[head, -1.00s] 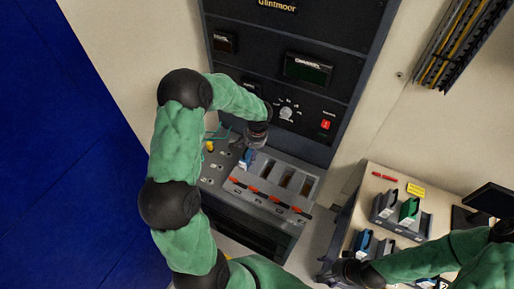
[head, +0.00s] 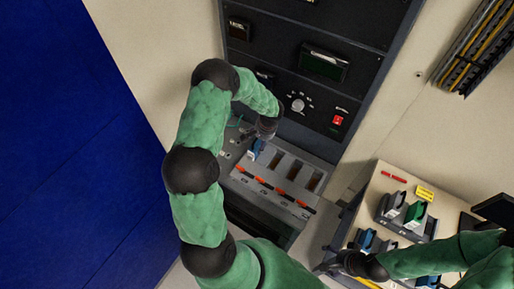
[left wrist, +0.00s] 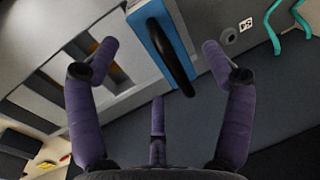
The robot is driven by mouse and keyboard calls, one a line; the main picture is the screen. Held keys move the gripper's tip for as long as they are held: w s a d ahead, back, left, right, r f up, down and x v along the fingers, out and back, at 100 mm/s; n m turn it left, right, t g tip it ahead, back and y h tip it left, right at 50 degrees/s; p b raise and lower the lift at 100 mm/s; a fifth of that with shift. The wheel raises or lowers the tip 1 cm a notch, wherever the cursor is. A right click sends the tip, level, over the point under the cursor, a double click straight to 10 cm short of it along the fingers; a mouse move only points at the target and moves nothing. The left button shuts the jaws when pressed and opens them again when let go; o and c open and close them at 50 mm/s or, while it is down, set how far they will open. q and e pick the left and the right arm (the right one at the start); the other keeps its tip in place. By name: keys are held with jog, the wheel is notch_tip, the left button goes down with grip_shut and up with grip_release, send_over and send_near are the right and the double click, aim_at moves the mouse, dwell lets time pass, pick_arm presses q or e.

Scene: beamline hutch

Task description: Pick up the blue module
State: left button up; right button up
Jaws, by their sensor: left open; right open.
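A blue module (head: 257,148) with a dark handle sits in the leftmost slot of the rack's sloped panel. My left gripper (head: 264,133) is just above it, partly covering it in the head view. In the left wrist view the blue module (left wrist: 150,32) lies between the spread purple fingers of my left gripper (left wrist: 158,58), which is open. Clear gaps show on both sides, and the fingers do not appear to touch it.
Empty slots and several orange-red levers (head: 268,187) line the panel to the module's right. The dark rack (head: 320,95) rises behind. A bench (head: 372,190) at the right holds trays with grey, green and blue modules (head: 366,240). A teal cable (left wrist: 275,25) is nearby.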

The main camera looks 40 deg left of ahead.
pick_arm(q)
jog(key=shift+w+a+f, duration=0.1)
jog(key=shift+a+f, duration=0.15)
jog(key=shift+f, duration=1.05)
jog(key=c, duration=1.4)
jog(key=shift+r, duration=0.1)
jog(key=shift+a+r, duration=0.1)
jog(key=shift+r, duration=0.3)
jog(key=shift+c, duration=0.7)
jog(key=shift+r, duration=0.4)
jog(key=s+d+r, duration=0.1)
jog(key=r, duration=0.1)
jog(key=s+d+r+b, duration=0.1)
jog(key=r, duration=0.2)
jog(key=s+d+r, duration=0.1)
jog(key=r, duration=0.1)
jog(key=shift+s+d+r, duration=0.1)
jog(key=shift+s+r, duration=0.05)
jog(key=shift+s, duration=0.2)
grip_shut()
jog(key=s+d+r+b, duration=0.1)
jog(key=s+d+r, duration=0.3)
jog(key=s+d, duration=0.2)
jog(key=shift+s+b, duration=0.3)
jog(key=shift+s, duration=0.25)
